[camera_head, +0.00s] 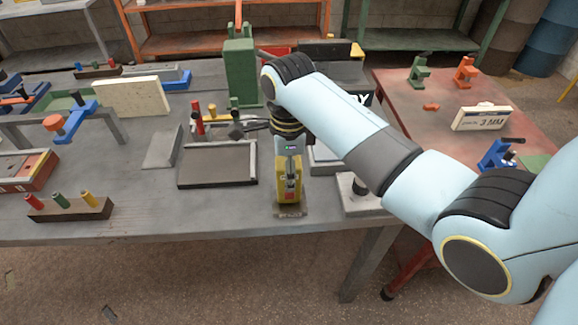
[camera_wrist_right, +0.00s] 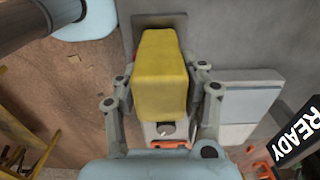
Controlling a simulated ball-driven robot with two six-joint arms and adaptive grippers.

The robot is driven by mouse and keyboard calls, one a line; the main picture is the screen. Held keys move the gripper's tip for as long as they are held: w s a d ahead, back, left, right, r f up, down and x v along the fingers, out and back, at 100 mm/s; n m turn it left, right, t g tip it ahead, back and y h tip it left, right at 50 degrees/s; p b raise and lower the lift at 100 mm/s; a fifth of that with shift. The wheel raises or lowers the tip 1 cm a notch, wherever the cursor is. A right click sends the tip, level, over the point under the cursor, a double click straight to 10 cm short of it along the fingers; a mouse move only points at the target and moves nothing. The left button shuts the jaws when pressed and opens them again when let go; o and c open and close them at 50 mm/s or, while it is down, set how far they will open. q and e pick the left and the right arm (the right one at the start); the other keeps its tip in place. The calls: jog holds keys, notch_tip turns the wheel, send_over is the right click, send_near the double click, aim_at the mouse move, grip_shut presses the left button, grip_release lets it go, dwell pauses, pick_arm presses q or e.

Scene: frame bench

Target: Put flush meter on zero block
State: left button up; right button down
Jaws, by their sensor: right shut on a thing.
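The yellow flush meter (camera_head: 295,190) is upright near the front edge of the grey bench, in my right gripper (camera_head: 289,150). In the right wrist view the meter (camera_wrist_right: 160,75) sits between the two fingers of my right gripper (camera_wrist_right: 160,100), which are shut on its sides. A small flat grey plate (camera_head: 291,212), seemingly the zero block, shows directly below the meter. Its dark edge also shows in the right wrist view (camera_wrist_right: 143,22). I cannot tell whether the meter touches it. My left gripper is not in view.
A dark tray (camera_head: 217,172) lies left of the meter, and a light plate with a dark knob (camera_head: 360,190) lies to its right. A green block (camera_head: 241,72) stands behind. A peg rack (camera_head: 68,208) is at the front left. A red table (camera_head: 440,115) stands to the right.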

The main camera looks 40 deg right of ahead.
jog(key=shift+f, duration=0.3)
jog(key=c, duration=0.7)
grip_release()
jog(key=shift+f, duration=0.1)
notch_tip(320, 180, up, 12)
jog(key=shift+r+b, duration=0.15)
jog(key=shift+b, duration=0.4)
